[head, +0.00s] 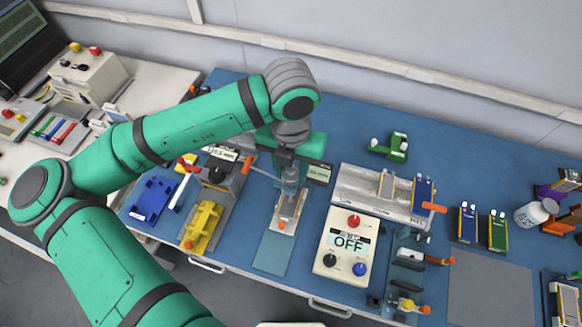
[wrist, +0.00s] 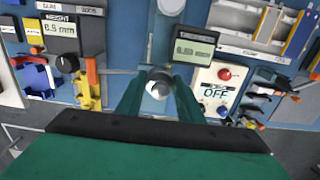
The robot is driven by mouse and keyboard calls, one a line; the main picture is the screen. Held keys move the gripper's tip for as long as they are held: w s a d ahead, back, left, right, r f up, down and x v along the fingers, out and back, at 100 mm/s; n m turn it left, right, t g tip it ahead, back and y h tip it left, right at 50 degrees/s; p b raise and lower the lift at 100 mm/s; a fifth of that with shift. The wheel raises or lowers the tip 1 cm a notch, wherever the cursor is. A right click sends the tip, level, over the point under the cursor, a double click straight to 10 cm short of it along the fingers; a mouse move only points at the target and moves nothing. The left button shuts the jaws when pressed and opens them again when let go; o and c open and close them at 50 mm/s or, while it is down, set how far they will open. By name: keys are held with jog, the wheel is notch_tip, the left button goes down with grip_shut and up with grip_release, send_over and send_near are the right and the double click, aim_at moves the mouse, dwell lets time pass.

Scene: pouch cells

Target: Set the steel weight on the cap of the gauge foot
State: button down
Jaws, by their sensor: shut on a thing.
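My gripper (head: 289,172) is shut on the steel weight, a grey metal cylinder (head: 290,182), and holds it over the strip of the bench with the thickness gauge. In the wrist view the weight's round shiny top (wrist: 158,85) sits between the two green fingers of my gripper (wrist: 159,92). The gauge's dark display (head: 319,173) is just right of the gripper; it also shows in the wrist view (wrist: 194,47). A silvery pouch cell (head: 288,207) lies below the weight. The gauge foot and its cap are hidden behind the gripper and weight, so I cannot tell whether they touch.
A white control box reading OFF (head: 345,247) stands to the right. A yellow holder (head: 203,226) and a blue holder (head: 151,200) are on the left. A steel tray (head: 355,186) with cells lies behind the box. A grey mat (head: 490,290) is bare.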

jog(key=shift+f, duration=0.3)
jog(key=c, duration=1.1)
grip_release()
jog(key=shift+r, duration=0.1)
notch_tip(320, 180, up, 10)
jog(key=shift+f, duration=0.2)
jog(key=shift+s+r, duration=0.1)
jog(key=shift+r, duration=0.45)
